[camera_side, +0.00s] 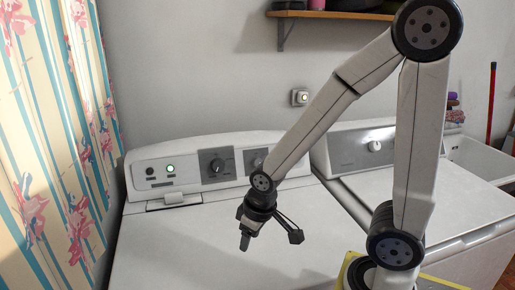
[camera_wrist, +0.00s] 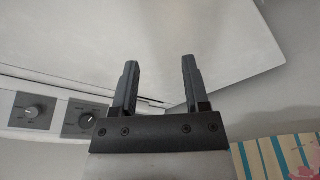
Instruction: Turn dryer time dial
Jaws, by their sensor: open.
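In the side view, the left machine's raised panel carries a dark dial (camera_side: 216,166) on a grey plate. A second grey-plated dial (camera_side: 257,160) is partly hidden by my arm. In the wrist view, two round dials show at the left: one by the edge (camera_wrist: 32,111) and one nearer my gripper (camera_wrist: 86,121). Another machine's panel holds a silver knob (camera_side: 375,146). I cannot tell which is the time dial. My gripper (camera_side: 270,238) is open and empty above the left machine's white top, in front of the panel and clear of the dials. Its two fingers also show in the wrist view (camera_wrist: 160,68).
A green-lit button (camera_side: 170,168) and a dark button (camera_side: 150,171) are left of the dials. A patterned curtain (camera_side: 60,150) hangs at the left. A wall shelf (camera_side: 335,15) is above, and a sink (camera_side: 480,160) stands at the right. The left machine's white top (camera_side: 200,250) is clear.

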